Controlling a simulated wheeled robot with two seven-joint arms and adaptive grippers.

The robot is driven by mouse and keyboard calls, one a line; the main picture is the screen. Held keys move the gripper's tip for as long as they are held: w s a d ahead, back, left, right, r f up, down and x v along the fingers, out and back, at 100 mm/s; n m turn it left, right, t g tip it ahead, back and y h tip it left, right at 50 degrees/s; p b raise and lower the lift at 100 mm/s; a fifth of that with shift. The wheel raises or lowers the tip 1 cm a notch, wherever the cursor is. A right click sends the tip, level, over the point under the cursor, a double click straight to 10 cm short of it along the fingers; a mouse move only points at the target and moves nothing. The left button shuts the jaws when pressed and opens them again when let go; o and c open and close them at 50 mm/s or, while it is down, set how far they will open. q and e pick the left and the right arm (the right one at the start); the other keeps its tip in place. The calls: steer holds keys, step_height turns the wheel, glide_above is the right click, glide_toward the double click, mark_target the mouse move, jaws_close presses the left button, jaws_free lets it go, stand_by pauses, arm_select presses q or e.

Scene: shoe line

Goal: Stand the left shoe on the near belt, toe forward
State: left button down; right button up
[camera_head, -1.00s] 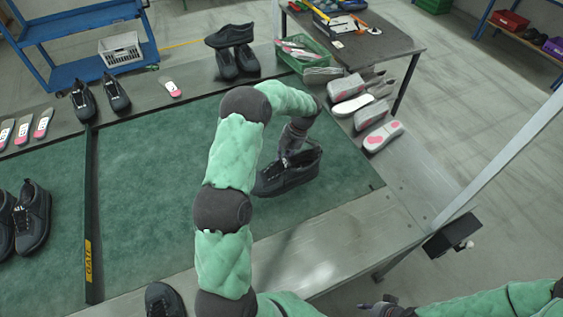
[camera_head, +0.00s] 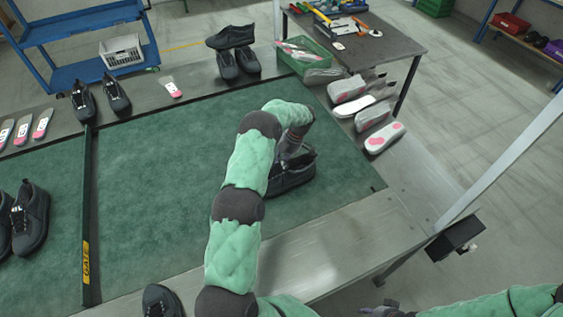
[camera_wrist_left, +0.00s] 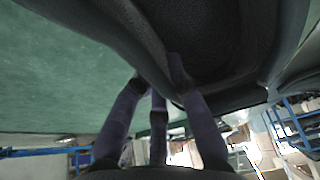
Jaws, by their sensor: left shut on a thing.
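A dark grey shoe (camera_head: 293,178) is at the right part of the green near belt (camera_head: 160,210), sole down and close to the surface; I cannot tell if it touches. My left arm hides part of it. My left gripper (camera_head: 297,156) is shut on the shoe's upper edge. In the left wrist view, the fingers (camera_wrist_left: 168,85) pinch the collar of the shoe (camera_wrist_left: 215,45), and its dark opening fills the upper right. My right gripper (camera_head: 384,308) shows only in small part at the bottom edge; its jaws are unclear.
A black gate bar (camera_head: 88,210) crosses the belt, with a pair of dark shoes (camera_head: 30,215) left of it. Shoes (camera_head: 238,62) and insoles line the far ledge. Another shoe (camera_head: 160,300) is at the front edge.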

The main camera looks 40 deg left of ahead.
arm_select(q)
steer(key=shift+f, duration=0.15)
steer(key=shift+f, duration=0.1)
steer(key=c, duration=1.2)
jaws_free()
steer(key=shift+c, duration=0.2)
steer(key=p+v, duration=0.1)
steer(key=v, duration=1.1)
